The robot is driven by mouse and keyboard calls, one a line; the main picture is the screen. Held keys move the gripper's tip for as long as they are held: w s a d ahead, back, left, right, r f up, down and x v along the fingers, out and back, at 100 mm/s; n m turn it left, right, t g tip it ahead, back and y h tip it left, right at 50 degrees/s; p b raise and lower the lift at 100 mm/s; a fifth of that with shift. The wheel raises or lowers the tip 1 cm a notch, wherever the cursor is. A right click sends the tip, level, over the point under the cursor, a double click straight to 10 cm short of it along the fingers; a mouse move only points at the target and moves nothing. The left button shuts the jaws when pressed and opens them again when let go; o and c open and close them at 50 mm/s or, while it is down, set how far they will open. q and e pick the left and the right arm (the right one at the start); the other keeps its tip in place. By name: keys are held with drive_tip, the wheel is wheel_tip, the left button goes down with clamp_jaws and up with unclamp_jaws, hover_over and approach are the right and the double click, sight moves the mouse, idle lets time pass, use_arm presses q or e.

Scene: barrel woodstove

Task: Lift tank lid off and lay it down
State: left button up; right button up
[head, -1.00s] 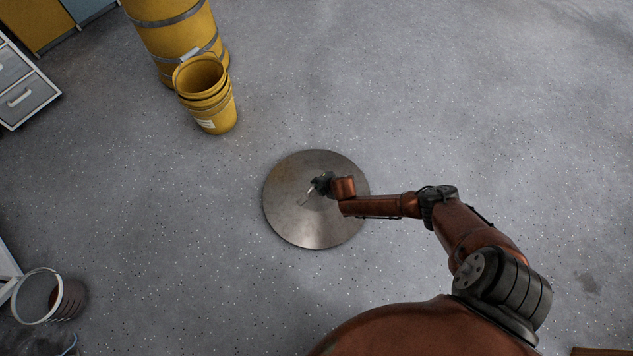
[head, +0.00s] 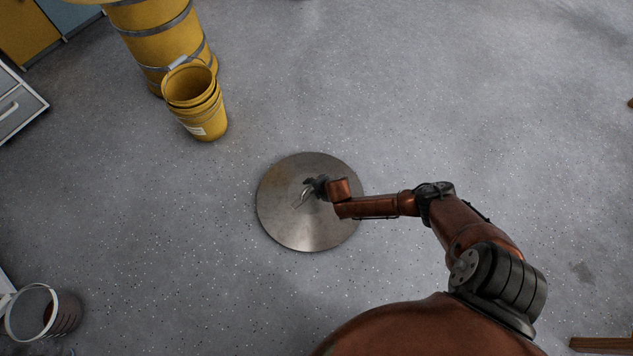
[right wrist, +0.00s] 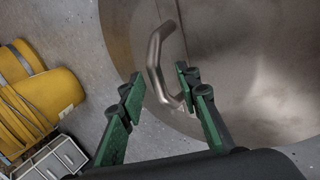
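The tank lid (head: 290,225) is a wide round grey metal disc, seen from above in the head view. No tank shows below it, and I cannot tell how high it lies over the floor. In the right wrist view its curved metal bar handle (right wrist: 156,62) stands up from the disc (right wrist: 245,60). My right gripper (head: 308,192) is over the lid's middle. In the right wrist view its green fingers (right wrist: 158,82) are open, one on each side of the handle, with gaps showing. My left gripper is out of view.
Stacked yellow buckets (head: 202,110) stand by a large yellow drum (head: 165,45) at upper left. A grey drawer cabinet (head: 15,105) is at the left edge, a round bin (head: 62,315) at lower left. Open speckled floor (head: 430,90) surrounds the lid.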

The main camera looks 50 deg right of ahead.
drive_tip(key=v, duration=1.1)
drive_tip(key=shift+r, duration=0.2)
